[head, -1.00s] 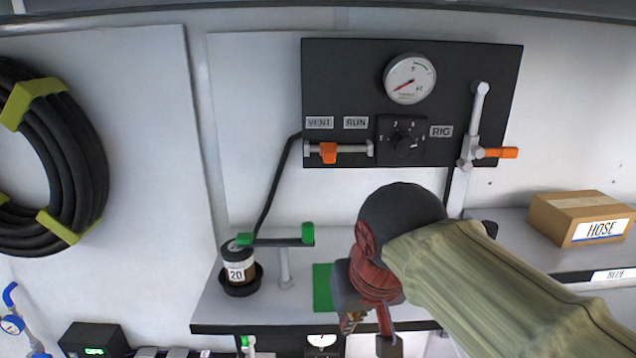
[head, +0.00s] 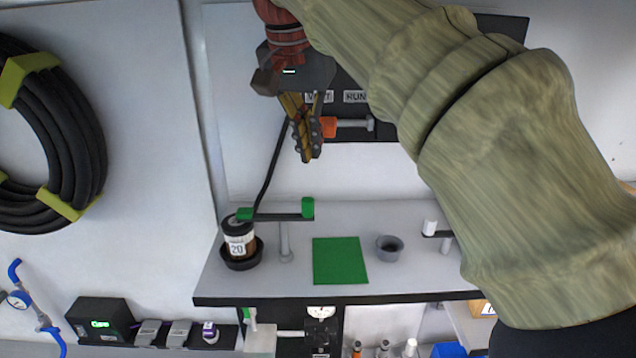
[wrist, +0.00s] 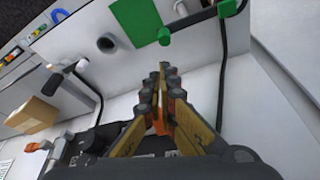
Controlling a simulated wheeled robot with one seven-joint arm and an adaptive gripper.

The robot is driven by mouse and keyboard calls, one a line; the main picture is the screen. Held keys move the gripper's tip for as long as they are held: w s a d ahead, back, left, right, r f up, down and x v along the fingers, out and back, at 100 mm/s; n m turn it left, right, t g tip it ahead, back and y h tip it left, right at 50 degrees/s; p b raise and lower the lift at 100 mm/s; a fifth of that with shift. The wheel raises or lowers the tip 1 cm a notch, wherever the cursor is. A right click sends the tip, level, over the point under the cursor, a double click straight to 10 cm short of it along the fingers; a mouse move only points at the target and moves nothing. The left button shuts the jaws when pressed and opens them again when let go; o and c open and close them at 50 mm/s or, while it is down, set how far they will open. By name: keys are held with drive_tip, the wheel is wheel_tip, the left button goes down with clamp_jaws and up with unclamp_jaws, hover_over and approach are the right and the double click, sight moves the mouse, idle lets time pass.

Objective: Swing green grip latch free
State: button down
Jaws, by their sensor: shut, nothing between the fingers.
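The latch is a dark horizontal bar on a grey post with a green grip (head: 308,207) at its right end. A green piece (head: 244,214) at its left end lies over the top of a labelled jar (head: 240,240). The green grip also shows in the wrist view (wrist: 165,37), beyond my fingertips. My gripper (head: 308,157) is shut and empty. It points down, above the latch and apart from it, in front of the black panel's lower left.
A green mat (head: 340,262) and a small grey cup (head: 390,249) are on the shelf right of the latch. An orange valve handle (head: 328,127) is close behind my fingers. A black hose runs down to the jar. A box (wrist: 32,115) shows in the wrist view.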

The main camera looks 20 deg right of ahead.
drive_tip(key=shift+r, duration=0.15)
drive_tip(key=x, duration=1)
drive_tip(key=shift+s+d, duration=0.1)
drive_tip(key=shift+d, duration=0.1)
idle(0.5)
